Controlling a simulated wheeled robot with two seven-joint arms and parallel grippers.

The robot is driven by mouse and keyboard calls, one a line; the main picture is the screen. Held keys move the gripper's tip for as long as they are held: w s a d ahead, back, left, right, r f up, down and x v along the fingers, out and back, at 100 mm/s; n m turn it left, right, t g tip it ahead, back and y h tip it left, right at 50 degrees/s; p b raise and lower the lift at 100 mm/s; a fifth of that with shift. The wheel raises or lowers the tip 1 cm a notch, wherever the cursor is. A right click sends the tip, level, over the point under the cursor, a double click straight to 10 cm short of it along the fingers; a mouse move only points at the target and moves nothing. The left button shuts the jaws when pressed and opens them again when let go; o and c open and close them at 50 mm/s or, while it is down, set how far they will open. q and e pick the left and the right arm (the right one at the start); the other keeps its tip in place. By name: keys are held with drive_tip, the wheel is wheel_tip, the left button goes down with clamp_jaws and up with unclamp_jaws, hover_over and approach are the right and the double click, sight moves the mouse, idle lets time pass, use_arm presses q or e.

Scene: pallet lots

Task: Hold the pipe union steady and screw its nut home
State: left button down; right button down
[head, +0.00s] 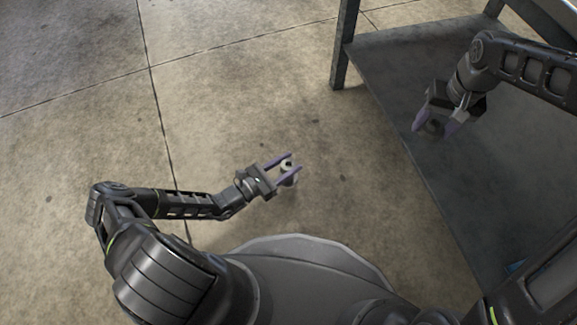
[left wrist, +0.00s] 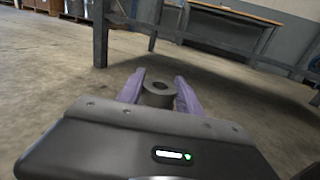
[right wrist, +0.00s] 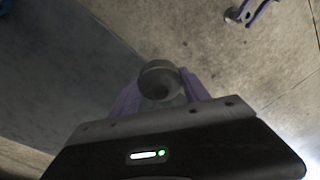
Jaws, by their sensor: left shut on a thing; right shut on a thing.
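My left gripper (head: 283,167) is shut on a short pale round piece (head: 288,177), apparently the pipe union body. In the left wrist view this piece (left wrist: 158,95) is a grey cylinder with a hole in its top, between the purple fingers. My right gripper (head: 434,127) is shut on a dark ring-like piece, apparently the nut; in the right wrist view the nut (right wrist: 158,68) is a round collar with an open bore. The two pieces are well apart, the nut to the right of the union. The union's thread cannot be made out.
A dark grey metal table (head: 385,75) stands at the right, with my right gripper over its near-left side in the head view. The concrete floor (head: 230,90) at the left is clear.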

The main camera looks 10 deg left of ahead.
use_arm(q)
drive_tip(key=shift+r, duration=0.55)
use_arm(e)
drive_tip(key=shift+r, duration=0.3)
